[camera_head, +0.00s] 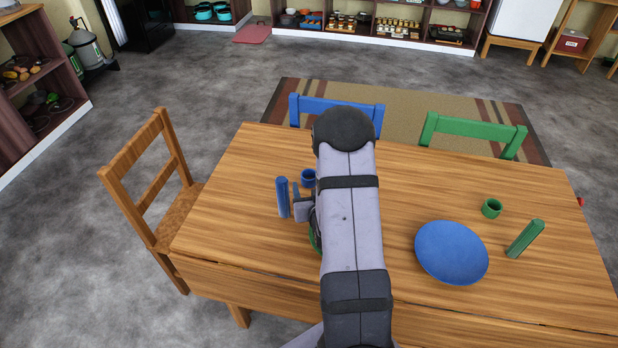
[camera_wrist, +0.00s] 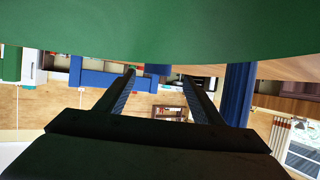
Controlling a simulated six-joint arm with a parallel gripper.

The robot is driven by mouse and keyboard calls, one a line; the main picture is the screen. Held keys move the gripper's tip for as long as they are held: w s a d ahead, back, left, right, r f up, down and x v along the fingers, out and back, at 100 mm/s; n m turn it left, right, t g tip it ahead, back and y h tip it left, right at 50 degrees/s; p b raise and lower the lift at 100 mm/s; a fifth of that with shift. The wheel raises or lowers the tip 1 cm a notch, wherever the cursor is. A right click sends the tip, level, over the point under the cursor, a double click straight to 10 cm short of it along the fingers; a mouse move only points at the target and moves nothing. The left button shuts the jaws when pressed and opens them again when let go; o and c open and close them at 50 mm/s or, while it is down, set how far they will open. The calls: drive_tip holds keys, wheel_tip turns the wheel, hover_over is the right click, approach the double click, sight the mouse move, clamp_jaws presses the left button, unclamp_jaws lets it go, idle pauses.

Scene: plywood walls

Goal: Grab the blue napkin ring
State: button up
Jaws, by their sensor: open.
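The blue napkin ring (camera_head: 309,178) stands on the wooden table, beyond my gripper (camera_head: 298,194) and partly hidden by my arm in the head view. In the wrist view, which looks upside down, the blue ring (camera_wrist: 158,69) shows between and beyond the open fingertips of my gripper (camera_wrist: 158,76). The fingers are apart with nothing held. A blue upright cylinder (camera_head: 283,197) stands just left of my gripper; it also shows right of the fingers in the wrist view (camera_wrist: 237,95).
A green plate (camera_head: 315,238) is mostly hidden under my arm; it fills the top of the wrist view (camera_wrist: 150,30). A blue plate (camera_head: 451,252), green ring (camera_head: 492,208) and green cylinder (camera_head: 525,239) are on the right. Chairs surround the table (camera_head: 225,215).

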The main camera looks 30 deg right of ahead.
sight(308, 172)
drive_tip(key=shift+d+p+x, duration=0.2)
drive_tip(key=shift+p+x, duration=0.5)
drive_tip(key=shift+x, duration=1.3)
drive_tip(key=shift+w+d+f, duration=0.1)
drive_tip(key=shift+w+d, duration=0.15)
drive_tip(key=shift+w, duration=0.25)
drive_tip(key=c, duration=1.1)
